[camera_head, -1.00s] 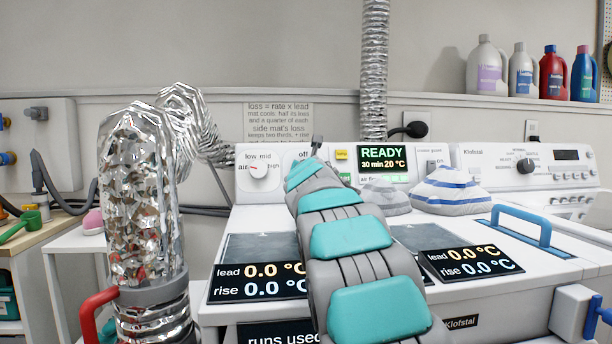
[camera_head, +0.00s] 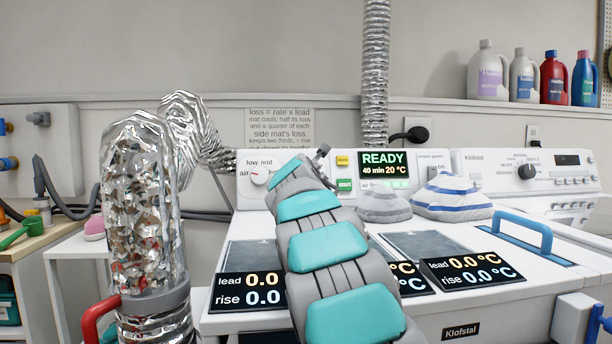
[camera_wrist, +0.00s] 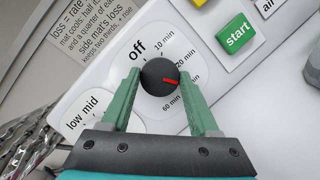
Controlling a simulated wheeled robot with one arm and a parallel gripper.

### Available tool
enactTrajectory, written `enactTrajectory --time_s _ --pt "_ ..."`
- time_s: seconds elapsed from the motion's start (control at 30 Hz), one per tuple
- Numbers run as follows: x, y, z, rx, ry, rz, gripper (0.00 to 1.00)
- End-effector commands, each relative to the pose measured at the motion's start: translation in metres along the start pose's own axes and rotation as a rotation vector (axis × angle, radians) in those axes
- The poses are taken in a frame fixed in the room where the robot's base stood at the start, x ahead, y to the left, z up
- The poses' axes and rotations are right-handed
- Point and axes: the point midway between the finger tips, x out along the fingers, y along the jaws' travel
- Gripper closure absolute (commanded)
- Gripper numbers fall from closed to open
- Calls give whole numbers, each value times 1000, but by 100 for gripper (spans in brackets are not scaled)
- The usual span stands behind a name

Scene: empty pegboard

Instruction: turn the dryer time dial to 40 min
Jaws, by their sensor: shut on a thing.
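The time dial (camera_wrist: 158,76) is a round black knob with a red pointer, on the white dryer panel. My gripper (camera_wrist: 160,74) is shut on the dial, one green finger on each side. The red pointer points right, toward a label partly covered by the right finger. The labels off, 10 min, 20 min and 60 min show around it. In the head view the dryer display (camera_head: 385,165) reads READY, 40 min, 20 °C. The dial and gripper fingers are hidden there behind my arm.
A green start button (camera_wrist: 236,34) sits right of the dial. The low/mid heat dial (camera_head: 259,178) is to the left. A foil duct (camera_head: 143,210) stands at the left front. A grey cloth pile (camera_head: 384,206) and a striped one (camera_head: 451,198) lie on the dryer top.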

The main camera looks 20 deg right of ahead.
Motion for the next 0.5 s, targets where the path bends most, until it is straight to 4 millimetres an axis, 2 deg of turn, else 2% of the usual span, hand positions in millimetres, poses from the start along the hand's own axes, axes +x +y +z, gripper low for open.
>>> enactTrajectory --time_s 0.27,0.3,0.5 --pt "0 -1 0 0 0 -2 94" --pt "0 -1 0 0 0 -2 35" --pt "0 -1 0 -1 0 -1 13"
